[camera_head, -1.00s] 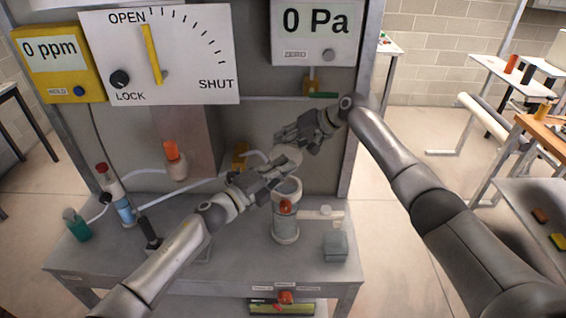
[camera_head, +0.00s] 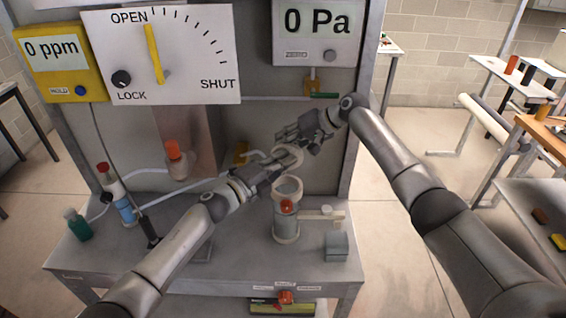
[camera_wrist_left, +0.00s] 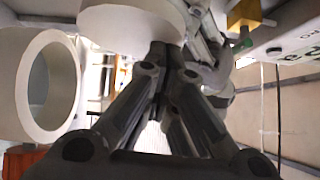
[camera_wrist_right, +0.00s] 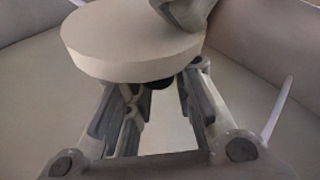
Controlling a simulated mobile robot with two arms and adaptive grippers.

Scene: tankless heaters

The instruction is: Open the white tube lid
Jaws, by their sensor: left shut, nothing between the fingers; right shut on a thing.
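The white tube (camera_head: 286,226) stands upright on the bench with its round top open. Its open mouth also shows at the left of the left wrist view (camera_wrist_left: 68,95). The round white lid (camera_wrist_right: 125,42) is off the tube, and my right gripper (camera_head: 302,138) is shut on it, holding it above and behind the mouth. The lid also shows at the top of the left wrist view (camera_wrist_left: 130,18). My left gripper (camera_head: 278,166) is shut and empty, close beside the lid. Its fingertips show at the lid's edge in the right wrist view; whether they touch is unclear.
An orange-capped bottle (camera_head: 176,160), a red-capped tube (camera_head: 118,195) and a green bottle (camera_head: 77,224) are on the left. A grey box (camera_head: 336,246) sits right of the tube. A dial panel (camera_head: 165,55) and pressure display (camera_head: 317,30) hang behind.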

